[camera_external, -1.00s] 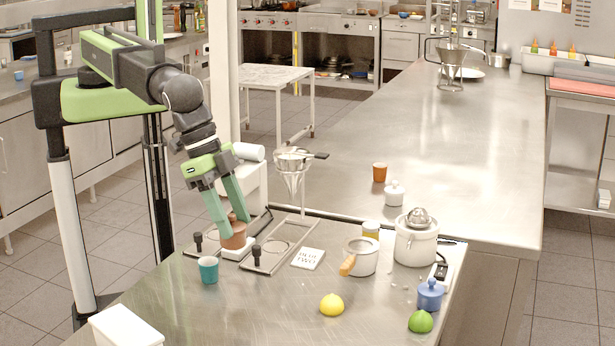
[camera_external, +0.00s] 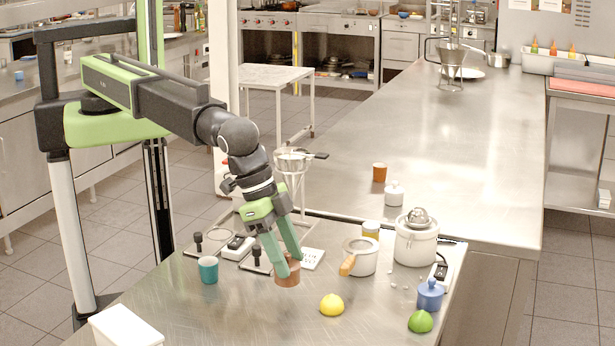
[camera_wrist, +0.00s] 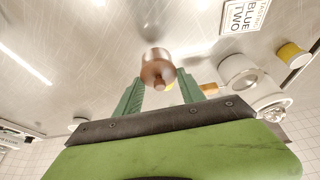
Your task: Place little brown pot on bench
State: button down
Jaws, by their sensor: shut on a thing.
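The little brown pot (camera_external: 287,275) is between the green fingers of my gripper (camera_external: 287,268), over the steel bench (camera_external: 240,315). My gripper is shut on it. In the wrist view the pot (camera_wrist: 157,68) shows its lid knob toward the camera, with my gripper's fingers (camera_wrist: 160,92) on either side. I cannot tell for sure whether the pot's base touches the bench. The yellow lemon (camera_external: 332,304) lies to the right of the pot, and the teal cup (camera_external: 208,269) stands to its left.
A white pot with a wooden handle (camera_external: 361,257) stands right of my gripper. A white scale (camera_external: 238,248) and black-knobbed stands are behind left. A green lime (camera_external: 421,321) and blue jar (camera_external: 430,294) are at the right. The front middle of the bench is clear.

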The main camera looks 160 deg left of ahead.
jog(key=shift+a+f+b, duration=0.1)
jog(key=shift+f+b, duration=2)
jog(key=shift+f, duration=0.1)
jog(key=shift+r, duration=0.2)
jog(key=shift+f, duration=0.1)
jog(key=c, duration=0.7)
grip_release()
jog(key=shift+r+p, duration=0.35)
jog(key=shift+p, duration=0.05)
jog(key=p+v, duration=1)
jog(key=v, duration=0.1)
jog(key=shift+s+r+p, duration=0.15)
jog(key=shift+r+p, duration=0.05)
jog(key=shift+p, duration=0.15)
